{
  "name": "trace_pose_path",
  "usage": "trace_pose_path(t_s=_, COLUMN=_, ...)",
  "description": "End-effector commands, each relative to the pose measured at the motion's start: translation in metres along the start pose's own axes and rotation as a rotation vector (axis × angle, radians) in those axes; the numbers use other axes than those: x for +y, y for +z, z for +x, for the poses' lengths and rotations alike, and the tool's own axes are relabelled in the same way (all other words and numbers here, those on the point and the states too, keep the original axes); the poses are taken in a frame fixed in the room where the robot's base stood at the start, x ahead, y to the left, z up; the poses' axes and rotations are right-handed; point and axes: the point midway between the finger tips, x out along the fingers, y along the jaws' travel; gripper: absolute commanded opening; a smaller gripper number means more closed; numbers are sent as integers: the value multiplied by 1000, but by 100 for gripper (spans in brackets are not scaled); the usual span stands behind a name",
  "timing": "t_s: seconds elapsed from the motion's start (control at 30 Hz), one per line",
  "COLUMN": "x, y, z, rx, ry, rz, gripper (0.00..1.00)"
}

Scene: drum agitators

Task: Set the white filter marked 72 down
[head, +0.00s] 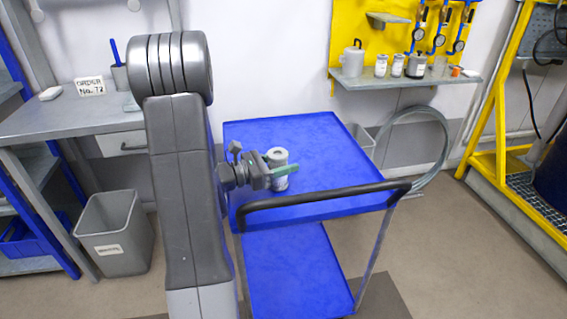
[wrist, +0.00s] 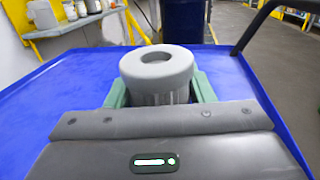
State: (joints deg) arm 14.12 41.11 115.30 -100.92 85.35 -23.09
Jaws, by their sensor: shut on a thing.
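The white filter (head: 278,157) is a short ribbed cylinder with a pale grey cap and a round hole in its top. My gripper (head: 281,170) has its green fingers closed around the filter's sides. In the wrist view the filter (wrist: 158,72) stands upright between the green fingers (wrist: 160,92). Both are over the top shelf of the blue cart (head: 330,150). I cannot tell whether the filter's base touches the shelf. No number 72 is readable on the filter from here.
The cart's top is otherwise bare, with a black handle (head: 325,195) along its near edge. A grey bench (head: 60,122) with a card reading No. 72 (head: 90,86) stands at left. A wall shelf (head: 405,78) holds several canisters. A grey bin (head: 115,235) stands on the floor.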

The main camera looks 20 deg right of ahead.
Motion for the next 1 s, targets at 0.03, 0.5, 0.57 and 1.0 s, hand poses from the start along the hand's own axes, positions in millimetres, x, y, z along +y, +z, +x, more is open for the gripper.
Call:
trace_pose_path(t_s=0.03, x=0, y=0, z=0, rx=0, ry=0, rz=0, gripper=26)
trace_pose_path(t_s=0.5, x=0, y=-3, z=0, rx=1, ry=0, rz=-1, gripper=70)
trace_pose_path(t_s=0.57, x=0, y=-2, z=0, rx=0, ry=0, rz=0, gripper=70)
trace_pose_path(t_s=1.0, x=1, y=0, z=-50, rx=1, ry=6, rz=-1, gripper=70)
